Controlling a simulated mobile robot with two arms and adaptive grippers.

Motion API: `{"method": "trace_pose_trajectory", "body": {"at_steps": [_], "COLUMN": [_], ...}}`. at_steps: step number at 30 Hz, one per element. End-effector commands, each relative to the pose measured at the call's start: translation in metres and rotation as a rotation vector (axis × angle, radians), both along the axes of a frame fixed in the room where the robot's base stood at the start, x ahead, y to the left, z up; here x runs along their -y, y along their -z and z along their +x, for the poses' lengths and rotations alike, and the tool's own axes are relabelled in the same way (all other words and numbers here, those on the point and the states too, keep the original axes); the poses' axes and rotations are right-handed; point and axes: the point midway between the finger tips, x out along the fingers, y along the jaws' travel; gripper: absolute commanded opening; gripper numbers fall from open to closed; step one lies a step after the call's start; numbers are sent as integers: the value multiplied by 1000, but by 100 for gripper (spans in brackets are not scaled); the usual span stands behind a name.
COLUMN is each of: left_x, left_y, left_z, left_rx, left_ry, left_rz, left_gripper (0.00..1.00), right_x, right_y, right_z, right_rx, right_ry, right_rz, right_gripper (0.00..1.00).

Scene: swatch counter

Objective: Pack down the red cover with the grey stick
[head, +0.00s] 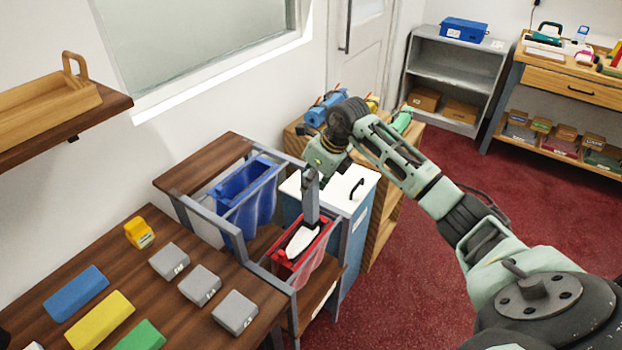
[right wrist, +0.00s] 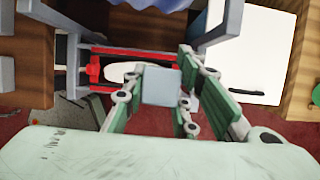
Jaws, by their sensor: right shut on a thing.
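The red cover (head: 283,270) hangs in the right-hand grey frame bay, its rim at the top; it also shows in the right wrist view (right wrist: 95,68). A white object (head: 303,240) lies in its mouth. My right gripper (head: 312,178) is shut on the grey stick (head: 311,206), which stands about upright over the cover's far part. The stick shows end-on between the fingers in the right wrist view (right wrist: 162,87). Whether its lower end touches the cover or the white object I cannot tell. My left gripper is not in view.
A blue cover (head: 236,217) hangs in the bay to the left. A white-topped cabinet (head: 345,190) stands close behind the red cover. Grey blocks (head: 200,285) and coloured blocks (head: 76,292) lie on the wooden counter (head: 165,228). The grey frame bars (head: 357,215) edge the bay.

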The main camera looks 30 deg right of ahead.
Motion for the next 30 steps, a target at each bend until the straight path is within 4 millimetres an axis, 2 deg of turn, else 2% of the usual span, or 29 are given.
{"method": "trace_pose_trajectory", "body": {"at_steps": [2,5,14,30], "left_x": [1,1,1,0], "left_y": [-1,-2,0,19], "left_z": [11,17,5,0], "left_rx": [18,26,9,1], "left_ry": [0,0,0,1], "left_rz": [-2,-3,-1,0], "left_gripper": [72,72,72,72], "right_x": [0,0,0,0], "right_y": [-1,-1,0,25], "right_z": [0,0,0,0], "right_rx": [1,1,1,0], "right_ry": [0,0,-1,0], "right_rz": [0,0,0,0], "right_gripper": [5,5,5,5]}}
